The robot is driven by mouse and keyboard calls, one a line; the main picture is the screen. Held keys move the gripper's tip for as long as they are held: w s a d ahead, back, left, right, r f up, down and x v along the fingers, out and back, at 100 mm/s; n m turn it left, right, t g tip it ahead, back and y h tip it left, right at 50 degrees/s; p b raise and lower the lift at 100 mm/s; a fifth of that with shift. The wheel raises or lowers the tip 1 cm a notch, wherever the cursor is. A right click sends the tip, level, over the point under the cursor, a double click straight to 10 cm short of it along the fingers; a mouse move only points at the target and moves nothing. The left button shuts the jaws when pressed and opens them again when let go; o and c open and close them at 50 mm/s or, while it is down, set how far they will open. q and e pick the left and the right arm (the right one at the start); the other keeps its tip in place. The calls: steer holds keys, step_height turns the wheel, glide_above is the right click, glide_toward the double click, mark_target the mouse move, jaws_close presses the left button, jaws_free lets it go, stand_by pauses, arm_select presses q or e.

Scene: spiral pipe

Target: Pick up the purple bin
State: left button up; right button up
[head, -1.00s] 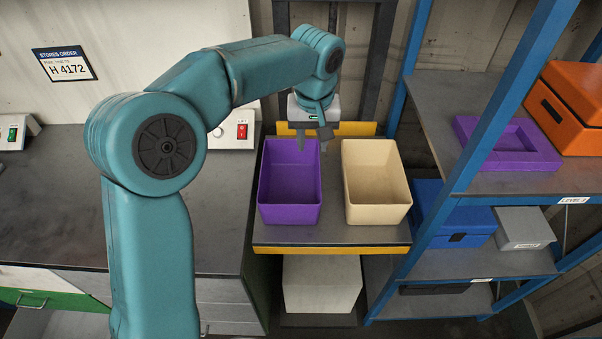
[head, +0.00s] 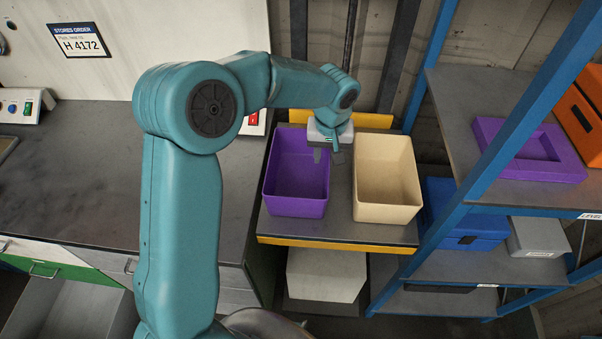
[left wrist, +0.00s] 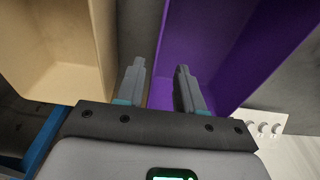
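The purple bin (head: 295,205) is an open-topped tub standing upright on a small grey platform (head: 385,234). My left gripper (head: 328,157) is at the far right of the bin, by its right rim. In the left wrist view the gripper (left wrist: 160,66) is open. One finger shows over the inside of the purple bin (left wrist: 178,42), the other over the gap beside it, with the bin's wall between them. I cannot tell whether either finger touches the wall. My right gripper is not in view.
A cream bin (head: 388,208) stands close to the right of the purple one. Blue-framed shelves (head: 503,135) at the right hold a purple tray (head: 528,150), orange boxes and a blue box (head: 465,235). A dark bench (head: 75,180) is at the left.

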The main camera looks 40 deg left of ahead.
mark_target(329, 162)
arm_select(q)
steer(key=shift+s+d+f, duration=0.1)
steer(key=shift+f, duration=0.2)
steer(key=f, duration=0.1)
steer(key=f+p, duration=0.1)
steer(key=f, duration=0.2)
steer(key=shift+w+d+f, duration=0.1)
steer(key=shift+w+f, duration=0.25)
steer(key=shift+w, duration=0.05)
steer(key=shift+s+r, duration=0.1)
steer(key=shift+s, duration=0.15)
steer(key=shift+c, duration=1)
jaws_close()
steer(key=shift+r, duration=0.1)
